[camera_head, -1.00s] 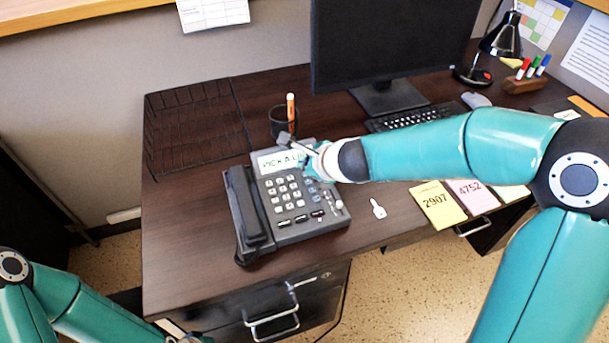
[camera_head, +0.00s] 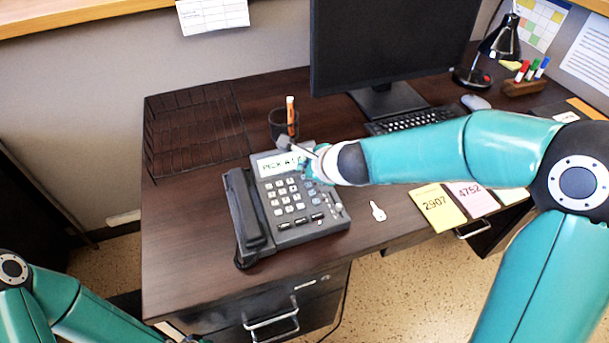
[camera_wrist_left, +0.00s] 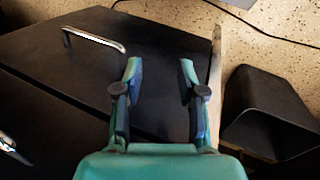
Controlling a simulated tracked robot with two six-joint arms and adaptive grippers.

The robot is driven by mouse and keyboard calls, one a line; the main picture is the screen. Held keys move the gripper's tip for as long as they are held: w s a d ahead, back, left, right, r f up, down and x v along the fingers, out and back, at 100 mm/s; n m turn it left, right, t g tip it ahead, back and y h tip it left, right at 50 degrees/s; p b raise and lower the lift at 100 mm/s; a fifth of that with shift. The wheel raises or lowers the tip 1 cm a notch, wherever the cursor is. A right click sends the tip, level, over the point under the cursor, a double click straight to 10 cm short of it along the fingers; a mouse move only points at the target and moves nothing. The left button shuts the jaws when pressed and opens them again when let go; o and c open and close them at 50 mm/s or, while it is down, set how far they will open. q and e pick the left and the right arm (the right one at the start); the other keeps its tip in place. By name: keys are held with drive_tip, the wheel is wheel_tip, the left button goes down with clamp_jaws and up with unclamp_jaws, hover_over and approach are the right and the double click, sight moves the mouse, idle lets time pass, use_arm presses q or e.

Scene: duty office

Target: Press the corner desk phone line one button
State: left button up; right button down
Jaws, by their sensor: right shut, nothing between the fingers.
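The grey corner desk phone (camera_head: 287,205) sits on the dark desk with its handset (camera_head: 246,213) on the left side. Its display shows text beginning "PICK A", partly covered by my right gripper. The keypad (camera_head: 285,196) is in plain view, and a row of dark buttons (camera_head: 300,221) lies below it. My right gripper (camera_head: 286,144) is shut and empty, over the top edge of the phone by the display. Whether it touches the phone cannot be told. My left gripper (camera_wrist_left: 158,85) is open and empty in the left wrist view, in front of the drawer unit (camera_wrist_left: 60,85).
A pen cup (camera_head: 283,124) stands just behind the phone. A wire tray (camera_head: 195,130) is at the back left. A small key tag (camera_head: 378,211), a yellow note (camera_head: 438,205) and a pink note (camera_head: 472,197) lie right of the phone. The monitor (camera_head: 390,45) and keyboard (camera_head: 413,119) are behind.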

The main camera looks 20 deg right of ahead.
drive_tip(key=shift+f+b, duration=0.35)
drive_tip(key=shift+f, duration=0.05)
drive_tip(key=shift+f+b, duration=0.4)
idle(0.7)
drive_tip(key=shift+r, duration=0.1)
drive_tip(key=shift+r+p, duration=0.75)
drive_tip(key=shift+p, duration=0.1)
wheel_tip(320, 180, up, 5)
drive_tip(key=p, duration=0.5)
